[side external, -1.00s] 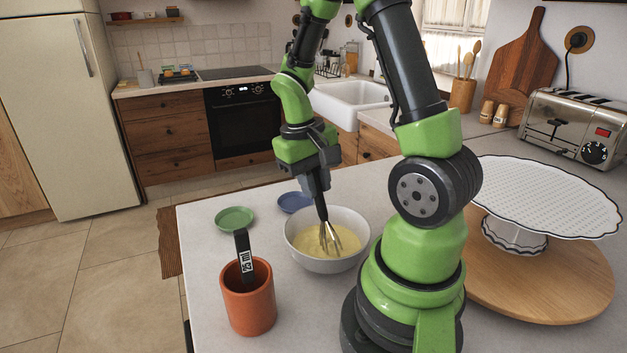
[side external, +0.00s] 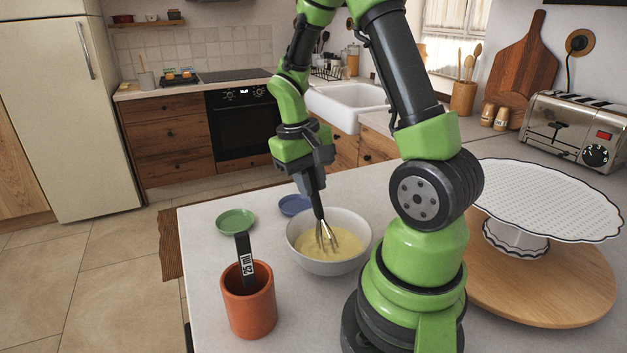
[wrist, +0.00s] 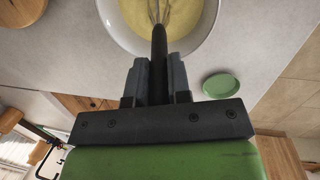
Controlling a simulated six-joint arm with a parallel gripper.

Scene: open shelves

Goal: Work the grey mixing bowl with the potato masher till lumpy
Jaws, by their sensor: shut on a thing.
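The grey mixing bowl (side external: 330,266) stands on the counter with pale yellow, fairly smooth-looking contents (side external: 342,250). My gripper (side external: 313,185) is above the bowl and shut on the black handle of a wire whisk (side external: 326,235), not a potato masher. The whisk is slightly tilted, its wire end down in the yellow contents. In the wrist view, the fingers of my gripper (wrist: 157,80) close on both sides of the handle, and the bowl (wrist: 112,22) is at the top. No potato masher head is visible.
An orange cup (side external: 250,308) in front-left of the bowl holds a black-handled tool (side external: 243,258), its lower end hidden. A green dish (side external: 236,222) and a blue dish (side external: 293,204) lie behind-left. A white cake stand (side external: 540,205) on a round wooden board (side external: 570,295) is at right.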

